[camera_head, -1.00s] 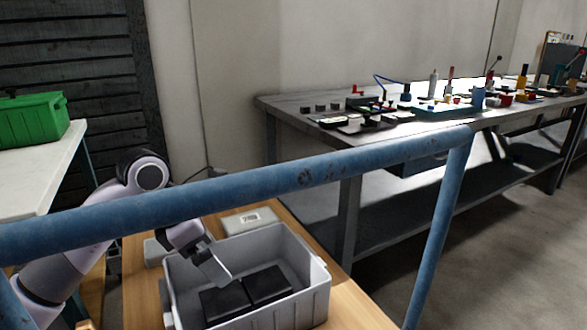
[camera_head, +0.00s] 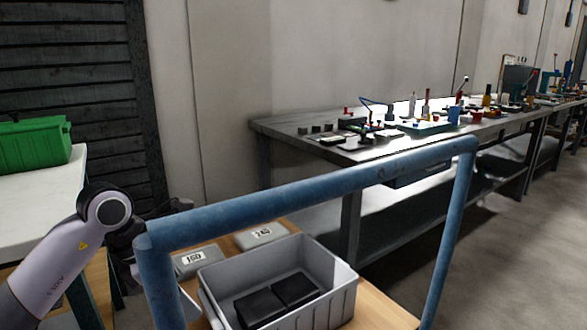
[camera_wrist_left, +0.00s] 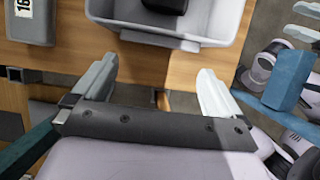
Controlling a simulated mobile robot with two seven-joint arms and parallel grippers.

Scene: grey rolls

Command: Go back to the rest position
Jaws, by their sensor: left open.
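My left arm comes in from the left of the head view, its elbow bent beside the white table. Its gripper is hidden or hard to make out there behind the blue rail. In the left wrist view, the left gripper (camera_wrist_left: 157,90) has its two pale fingers wide apart with nothing between them. Below them are the wooden top and the near wall of the grey bin (camera_wrist_left: 160,32). The fingers are clear of the bin. Pale finger-like shapes at that view's right edge may belong to my right arm; I cannot tell.
A blue rail (camera_head: 300,192) crosses in front. A green crate (camera_head: 35,145) and a cluttered workbench (camera_head: 290,128) stand beyond.

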